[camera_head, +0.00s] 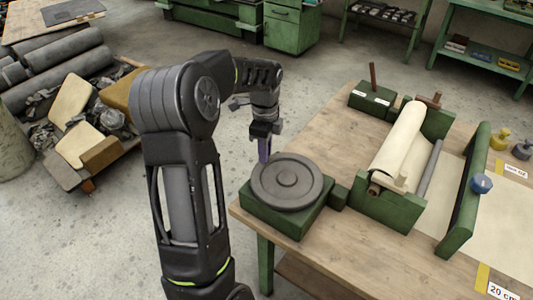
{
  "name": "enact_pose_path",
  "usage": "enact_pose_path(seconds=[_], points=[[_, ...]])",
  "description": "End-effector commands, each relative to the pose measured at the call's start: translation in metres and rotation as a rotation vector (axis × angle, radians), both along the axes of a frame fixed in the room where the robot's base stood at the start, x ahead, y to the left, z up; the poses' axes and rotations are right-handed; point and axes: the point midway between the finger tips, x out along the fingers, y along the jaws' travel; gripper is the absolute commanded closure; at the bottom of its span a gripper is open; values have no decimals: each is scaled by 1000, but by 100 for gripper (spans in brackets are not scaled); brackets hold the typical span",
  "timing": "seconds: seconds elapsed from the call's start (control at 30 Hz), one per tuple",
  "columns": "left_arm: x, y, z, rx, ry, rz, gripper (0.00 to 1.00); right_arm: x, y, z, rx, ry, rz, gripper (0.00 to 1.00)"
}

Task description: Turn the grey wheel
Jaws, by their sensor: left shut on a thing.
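The grey wheel (287,182) is a round, flat disc with raised rings. It lies on a green block (290,220) at the near left corner of the wooden table. My left gripper (264,155) points down at the far left rim of the wheel. It is shut on a small purple peg (263,149) that stands at the rim. The fingertips are small here and partly hidden by the peg. My right gripper is out of view.
A green stand with a cream sheet roll (402,144) is right of the wheel. A green block with a brown rod (373,76) stands behind. A green bar with a blue knob (481,184) is further right.

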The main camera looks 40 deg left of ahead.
Motion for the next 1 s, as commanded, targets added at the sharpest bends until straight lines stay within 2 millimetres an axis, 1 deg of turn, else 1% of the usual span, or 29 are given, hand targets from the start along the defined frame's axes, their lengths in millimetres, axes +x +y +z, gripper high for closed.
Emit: enact_pose_path(seconds=[0.17,0.4,0.9,0.93,1.0], points=[[7,0,0,0,0,-125,100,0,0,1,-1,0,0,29],[12,-1,0,0,-1,-120,100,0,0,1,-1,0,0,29],[13,-2,0,-1,-3,-118,100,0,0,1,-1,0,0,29],[13,-2,0,-1,-3,-118,81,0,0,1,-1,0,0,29],[13,-2,0,-1,-3,-118,75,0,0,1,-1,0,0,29]])
